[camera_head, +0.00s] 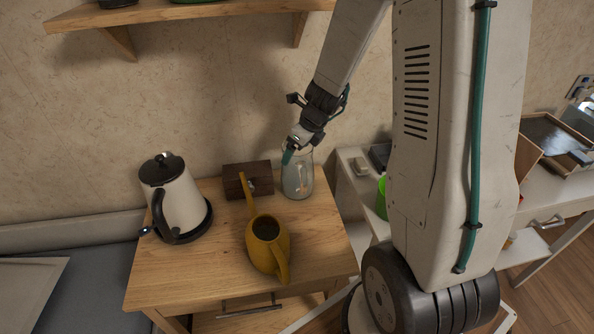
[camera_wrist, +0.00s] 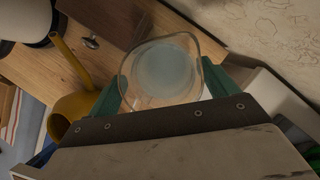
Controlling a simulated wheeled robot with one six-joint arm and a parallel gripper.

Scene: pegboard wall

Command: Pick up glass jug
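The glass jug (camera_head: 297,176) is clear and stands upright on the wooden cabinet top, right of a dark wooden box. My gripper (camera_head: 289,152) reaches down to the jug's upper part from above. In the wrist view, the jug (camera_wrist: 163,68) shows from above, with its round mouth and spout. The two teal fingers of my gripper (camera_wrist: 162,92) are spread wide, one on each side of the jug. Whether either finger touches the glass is hard to see.
A yellow watering can (camera_head: 267,245) stands in front of the jug, its long spout rising beside the dark box (camera_head: 236,183). A white kettle (camera_head: 178,200) stands at left. A green cup (camera_head: 381,198) is on the white surface at right. A wall shelf (camera_head: 180,12) hangs above.

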